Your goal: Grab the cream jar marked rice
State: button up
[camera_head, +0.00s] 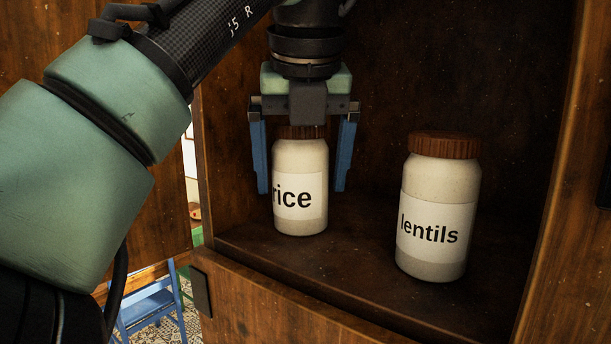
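The cream jar marked rice (300,188) stands upright on the dark wooden shelf, left of centre. It has a brown lid and a white label. My gripper (302,188) points down over this jar. Its two blue fingers are spread, one to the left and one to the right of the jar, reaching down to about its upper half. A gap shows between the jar and each finger, more clearly on the right. The gripper's palm hides part of the lid's top.
A second cream jar marked lentils (438,208) stands upright to the right, nearer the shelf's front edge (300,297). Wooden side panels close in the shelf at left and right. A blue chair (150,303) is outside at lower left.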

jog(key=shift+w+a+f, duration=0.15)
jog(key=shift+w+a, duration=0.05)
jog(key=shift+a, duration=0.05)
jog(key=shift+c, duration=1.1)
jog(key=shift+w+f, duration=0.15)
jog(key=shift+w, duration=0.3)
jog(key=shift+c, duration=1.2)
jog(key=shift+w+f, duration=0.15)
jog(key=shift+w, duration=0.15)
jog(key=shift+c, duration=1.3)
jog(key=shift+d, duration=0.2)
jog(key=shift+c, duration=1.1)
jog(key=shift+s, duration=0.4)
jog(key=c, duration=0.5)
jog(key=shift+w+r, duration=0.1)
jog(key=shift+r, duration=0.1)
grip_shut()
jog(key=shift+w, duration=0.1)
